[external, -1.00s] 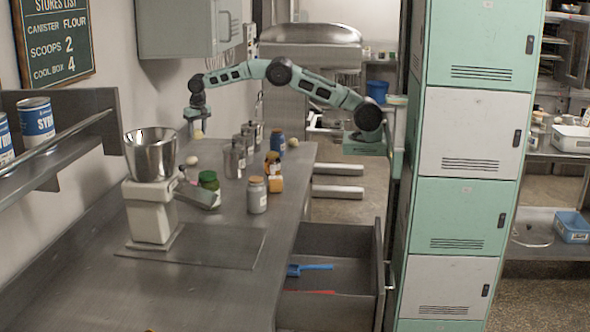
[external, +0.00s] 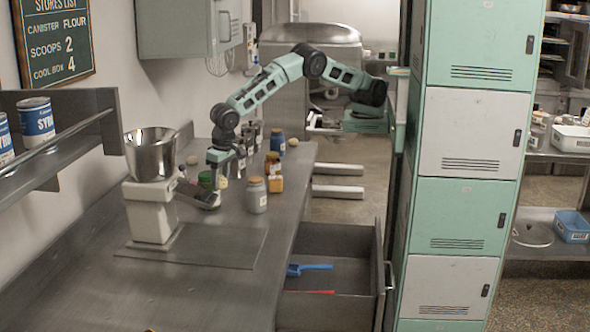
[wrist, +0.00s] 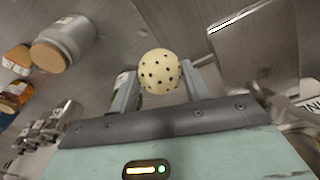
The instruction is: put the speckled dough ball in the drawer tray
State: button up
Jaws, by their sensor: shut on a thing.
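The cream speckled dough ball (wrist: 160,70), dotted with dark spots, sits between the two fingers of my gripper (wrist: 161,84) in the wrist view. My gripper is shut on it. In the external view, my gripper (external: 222,170) points down above the counter, beside the mixer, with the ball (external: 222,183) showing pale at its tip. The grey metal drawer (external: 378,275) stands pulled open below the counter's right edge. A blue scoop (external: 308,268) and a red item (external: 318,292) lie in it. I cannot make out a separate tray inside.
A mixer with a steel bowl (external: 151,160) stands left of my gripper. A cork-topped jar (external: 255,197), orange container (external: 275,184), blue jar (external: 277,142) and green-lidded jar (external: 206,180) stand close by. Tall lockers (external: 470,150) stand right of the drawer.

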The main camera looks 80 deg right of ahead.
jog(key=s+a+p, duration=0.1)
jog(key=s+a, duration=0.4)
jog(key=s, duration=0.2)
jog(key=s+a+f+n+y+b, duration=0.1)
jog(key=s+f+n+b, duration=0.15)
jog(key=s+f, duration=0.55)
jog(key=s+a+f+n+b, duration=0.1)
jog(key=s+f+n, duration=0.4)
jog(key=s, duration=0.6)
jog(key=s+d+f+n+b, duration=0.1)
jog(key=s+d+f+b, duration=0.1)
jog(key=s+f, duration=0.2)
jog(key=s+d+f+n+b, duration=0.2)
jog(key=s+f, duration=0.3)
jog(key=f, duration=0.5)
jog(key=s+d+f+n+b, duration=0.2)
jog(key=s+d+f+b, duration=0.1)
jog(key=f, duration=0.4)
jog(key=shift+s+d+f+g+y, duration=0.15)
jog(key=shift+s+y, duration=0.05)
jog(key=shift+s, duration=0.25)
jog(key=shift+s+d+f+g+y, duration=0.1)
jog(key=shift+s+d+g+y, duration=0.1)
jog(key=shift+s, duration=0.2)
jog(key=shift+f+b, duration=1.25)
jog(key=shift+f, duration=0.5)
